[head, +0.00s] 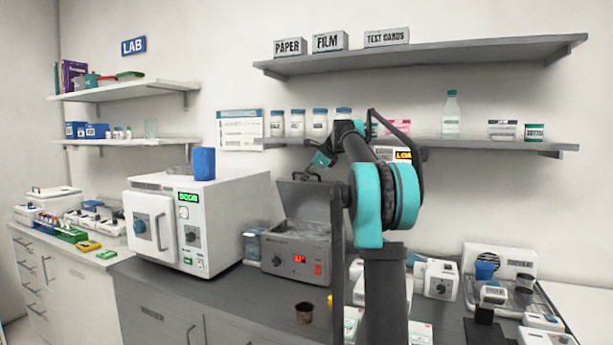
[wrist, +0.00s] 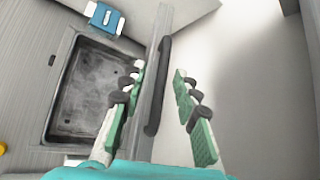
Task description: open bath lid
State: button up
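The grey metal bath (head: 296,255) stands on the dark counter, with a red display on its front. Its lid (head: 303,203) stands up, about upright, at the back of the bath. In the wrist view the bath's basin (wrist: 92,95) lies uncovered at left, and the lid (wrist: 153,60) shows as a narrow edge-on plate with a dark handle (wrist: 157,90) on its right side. My gripper (wrist: 159,72) is open, with one finger on each side of the lid and handle. A gap shows between the right finger and the handle; left-finger contact is unclear. My gripper also shows small in the head view (head: 320,160).
A white oven (head: 195,220) with a blue cup (head: 204,163) on top stands left of the bath. A shelf (head: 480,143) with jars is behind my arm.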

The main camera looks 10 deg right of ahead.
jog(key=v, duration=1.2)
jog(key=shift+f, duration=0.1)
